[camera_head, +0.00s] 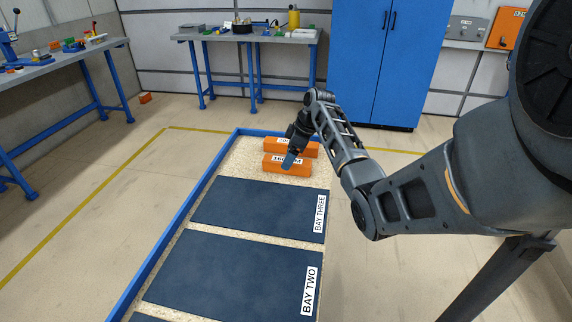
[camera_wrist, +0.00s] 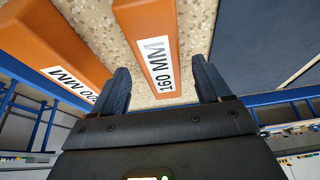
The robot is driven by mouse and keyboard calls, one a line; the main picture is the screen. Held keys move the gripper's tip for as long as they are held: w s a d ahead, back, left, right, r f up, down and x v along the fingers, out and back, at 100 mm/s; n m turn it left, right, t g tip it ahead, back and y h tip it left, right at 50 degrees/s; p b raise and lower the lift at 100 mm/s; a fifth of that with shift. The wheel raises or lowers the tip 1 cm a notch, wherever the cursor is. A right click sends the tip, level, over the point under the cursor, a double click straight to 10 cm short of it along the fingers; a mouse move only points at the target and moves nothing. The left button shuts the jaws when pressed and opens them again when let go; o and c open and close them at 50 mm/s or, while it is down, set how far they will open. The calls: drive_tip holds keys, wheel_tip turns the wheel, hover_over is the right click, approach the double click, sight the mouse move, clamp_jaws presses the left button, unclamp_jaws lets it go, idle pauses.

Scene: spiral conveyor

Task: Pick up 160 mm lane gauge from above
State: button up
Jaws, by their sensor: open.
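The 160 mm lane gauge is an orange block (camera_head: 301,167) lying on the speckled board, with a white label facing up. In the wrist view the gauge (camera_wrist: 166,22) runs from the top edge to between my finger tips, its label reading "160 MM". In the wrist view my gripper (camera_wrist: 161,76) is open and empty, one finger on each side of the gauge's labelled end. The exact height of the fingertips above the gauge is hard to tell.
A second orange gauge (camera_head: 308,150) lies just behind, with a gap; in the wrist view it (camera_wrist: 45,50) is at left, close to my left finger. Dark mats marked BAY THREE (camera_head: 262,207) and BAY TWO (camera_head: 235,272) lie in front. A blue rail (camera_head: 190,204) edges the board.

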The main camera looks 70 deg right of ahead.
drive_tip(key=shift+x, duration=1.45)
drive_tip(key=shift+c, duration=0.2)
drive_tip(key=c, duration=1.1)
